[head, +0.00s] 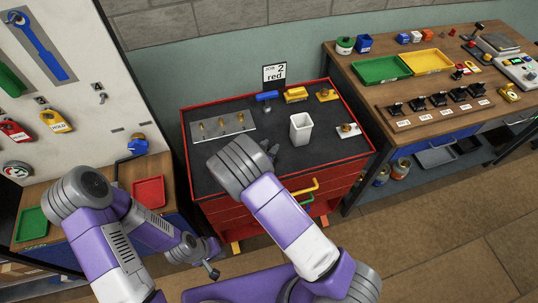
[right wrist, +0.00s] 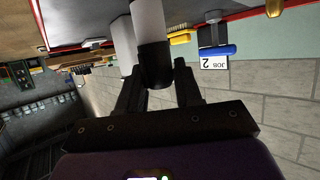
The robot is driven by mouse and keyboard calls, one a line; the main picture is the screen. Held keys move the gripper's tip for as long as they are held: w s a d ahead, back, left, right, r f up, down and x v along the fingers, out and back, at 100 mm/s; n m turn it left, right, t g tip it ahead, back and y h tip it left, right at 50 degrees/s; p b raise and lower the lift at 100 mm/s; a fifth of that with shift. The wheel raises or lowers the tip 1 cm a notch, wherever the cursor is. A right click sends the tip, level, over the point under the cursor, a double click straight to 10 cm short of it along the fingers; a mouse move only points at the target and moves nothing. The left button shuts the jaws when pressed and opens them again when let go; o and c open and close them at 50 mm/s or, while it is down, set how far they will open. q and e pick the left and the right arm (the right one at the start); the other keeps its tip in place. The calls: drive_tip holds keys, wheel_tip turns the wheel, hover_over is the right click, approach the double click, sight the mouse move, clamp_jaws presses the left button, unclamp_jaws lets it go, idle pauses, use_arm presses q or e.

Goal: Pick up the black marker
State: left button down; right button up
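The black marker (right wrist: 154,62) shows in the right wrist view as a thick white body with a black end. Its body runs out of the top of that view. My right gripper (right wrist: 158,78) has its two dark fingers close on either side of the black end, apparently touching it. In the head view my right arm reaches over the red cart and hides the marker; only dark parts of the gripper (head: 270,149) show past the arm. My left gripper (head: 211,270) is low, left of the cart's front, too small to read.
The red cart (head: 345,172) has a dark top with a white cup (head: 301,129), a metal peg plate (head: 224,126), a blue-handled tool (head: 266,96) and yellow items at the back. A workbench with a green tray (head: 381,69) stands right; a tool board (head: 60,100) stands left.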

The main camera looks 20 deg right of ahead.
drive_tip(key=c, duration=0.5)
drive_tip(key=shift+r, duration=0.1)
wheel_tip(320, 180, up, 10)
drive_tip(key=shift+f+p, duration=0.1)
drive_tip(key=shift+p, duration=0.55)
